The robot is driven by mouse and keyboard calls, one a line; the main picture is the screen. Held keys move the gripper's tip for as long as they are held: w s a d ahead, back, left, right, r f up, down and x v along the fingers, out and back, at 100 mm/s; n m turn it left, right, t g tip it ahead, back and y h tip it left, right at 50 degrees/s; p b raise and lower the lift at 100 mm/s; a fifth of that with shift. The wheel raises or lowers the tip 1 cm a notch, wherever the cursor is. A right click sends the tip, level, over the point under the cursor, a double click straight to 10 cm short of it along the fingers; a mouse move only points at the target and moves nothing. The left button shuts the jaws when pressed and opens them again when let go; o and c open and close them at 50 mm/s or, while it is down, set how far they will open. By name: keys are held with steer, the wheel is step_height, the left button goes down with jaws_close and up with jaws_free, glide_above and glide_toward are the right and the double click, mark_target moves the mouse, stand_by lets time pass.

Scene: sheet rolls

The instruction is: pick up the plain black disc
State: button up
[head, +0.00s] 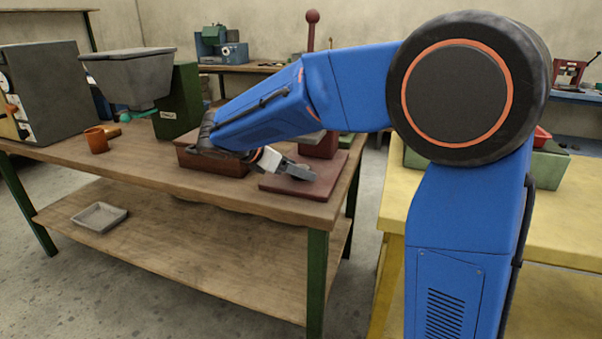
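I cannot make out a plain black disc in the head view. My blue arm crosses the picture and hides part of the wooden table (110,157) behind it. My gripper (300,173) is low over the table's right end, above a dark red square plate (318,187). The gripper is small and seen from the side, so I cannot tell whether its fingers are apart or hold anything. A brown box (212,163) stands just left of the gripper, partly hidden by my arm.
A grey tray (99,217) lies on the lower shelf. A yellow table (560,225) is at right.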

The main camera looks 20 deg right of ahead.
steer(key=c, duration=1.3)
steer(key=shift+o, duration=0.2)
